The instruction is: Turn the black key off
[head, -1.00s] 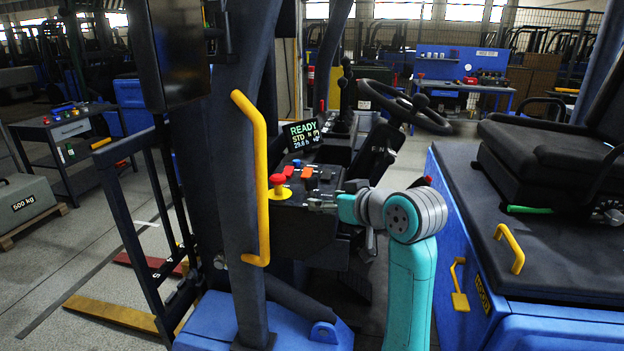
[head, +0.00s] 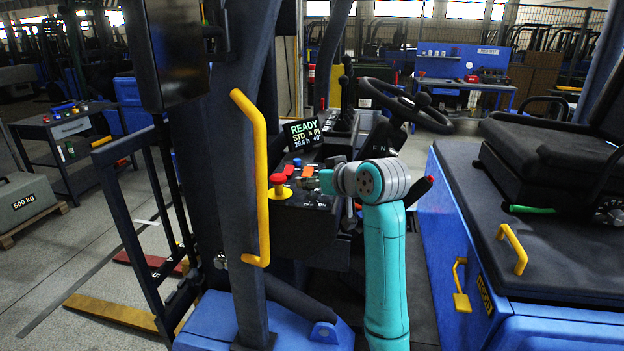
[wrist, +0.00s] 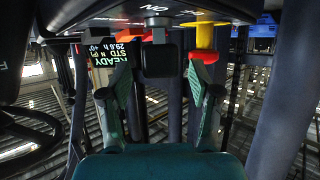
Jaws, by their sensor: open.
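In the wrist view the black key (wrist: 161,61) shows as a dark square head on a silver stem below the panel edge, with the letters ON beside the stem. My gripper (wrist: 160,95) is open, with one finger on each side of the key and visible gaps between. Whether the fingertips reach past the key head is hard to tell. In the head view my gripper (head: 304,185) is at the control panel, right of the red mushroom button, and it hides the key there.
The red mushroom button on a yellow base (head: 279,187) stands close left of my gripper. A red switch (head: 288,170), an orange switch (head: 307,171) and a display reading READY (head: 303,133) are behind it. A yellow grab handle (head: 262,180) on a dark post stands left.

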